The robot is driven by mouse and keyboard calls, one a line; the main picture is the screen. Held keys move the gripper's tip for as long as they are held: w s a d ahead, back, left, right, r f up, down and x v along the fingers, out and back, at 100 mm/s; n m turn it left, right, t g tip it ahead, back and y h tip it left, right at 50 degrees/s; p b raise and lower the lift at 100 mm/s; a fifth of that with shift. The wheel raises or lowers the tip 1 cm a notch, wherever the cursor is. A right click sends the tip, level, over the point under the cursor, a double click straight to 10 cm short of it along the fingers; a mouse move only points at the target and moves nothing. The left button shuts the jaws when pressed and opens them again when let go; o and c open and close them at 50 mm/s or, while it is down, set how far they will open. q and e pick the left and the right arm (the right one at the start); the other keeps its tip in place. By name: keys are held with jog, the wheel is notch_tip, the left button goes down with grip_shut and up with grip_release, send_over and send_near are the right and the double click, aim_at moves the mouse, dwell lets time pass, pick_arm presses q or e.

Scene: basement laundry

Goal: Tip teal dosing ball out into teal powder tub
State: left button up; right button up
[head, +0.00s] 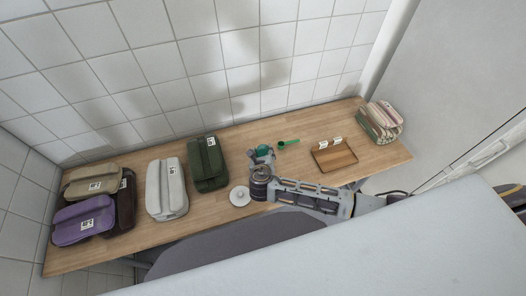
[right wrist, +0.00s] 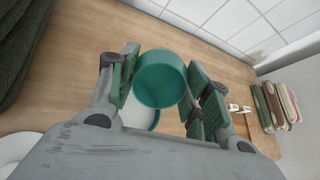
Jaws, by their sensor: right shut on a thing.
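The teal dosing ball (right wrist: 161,82) is a small round teal cup. In the right wrist view it sits between the green pads of my right gripper (right wrist: 160,88), which is shut on it. In the head view my right gripper (head: 262,154) is over the middle of the table, with the dosing ball (head: 263,153) a small teal patch there. The teal powder tub (right wrist: 140,116) shows partly below and behind the ball, with a teal rim and a pale inside. The gripper mostly hides it in the head view. I cannot tell what the ball holds. My left gripper is out of view.
A white round lid (head: 239,196) lies left of my right wrist. A green scoop (head: 288,143) lies just right of the gripper. A wooden tray (head: 334,159) and folded cloths (head: 381,121) are further right. A dark green bag (head: 207,164) and several other bags stand left.

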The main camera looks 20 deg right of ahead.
jog(key=shift+r, duration=0.25)
jog(key=shift+g, duration=0.5)
jog(key=shift+r+g+y, duration=0.15)
jog(key=shift+g+y, duration=0.35)
jog(key=shift+g, duration=0.4)
jog(key=shift+r+g+y, duration=0.3)
jog(key=shift+g, duration=0.6)
jog(key=shift+r+g+y, duration=0.3)
jog(key=shift+g+y, duration=0.1)
jog(key=shift+g, duration=0.85)
jog(key=shift+r+g+y, duration=0.3)
jog(key=shift+g+y, duration=0.1)
jog(key=shift+g, duration=0.85)
